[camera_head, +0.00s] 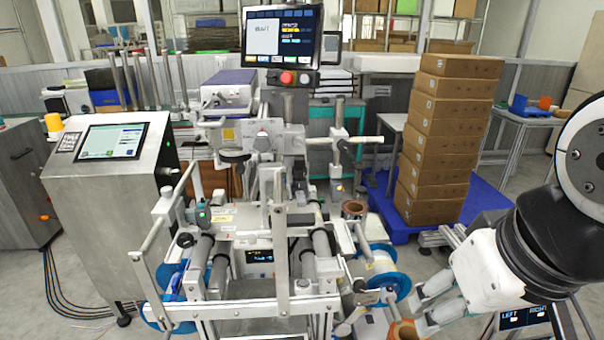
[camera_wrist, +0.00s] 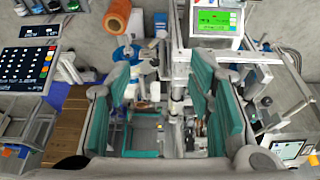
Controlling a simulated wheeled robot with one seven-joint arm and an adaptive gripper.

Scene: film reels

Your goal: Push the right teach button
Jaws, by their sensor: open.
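A dark panel with lit labels LEFT and RIGHT (camera_head: 522,318) shows at the lower right of the head view, partly cut off by the frame edge and partly behind my arm. I cannot make out a separate teach button on it. My gripper (camera_head: 428,301) is at the lower right of the machine, left of that panel and apart from it. In the wrist view my gripper (camera_wrist: 160,85) has its two teal-padded fingers spread wide with nothing held between them. A screen with green areas (camera_wrist: 215,20) and a dark keypad panel (camera_wrist: 28,65) also show there.
The reel machine (camera_head: 285,200) fills the middle, with a blue-rimmed reel (camera_head: 388,270) and an orange-brown roll (camera_head: 404,330) close to my gripper. A touchscreen cabinet (camera_head: 100,215) stands left. Stacked boxes (camera_head: 440,140) stand on a blue pallet (camera_head: 385,215) behind. A monitor (camera_head: 283,35) with a red button is above.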

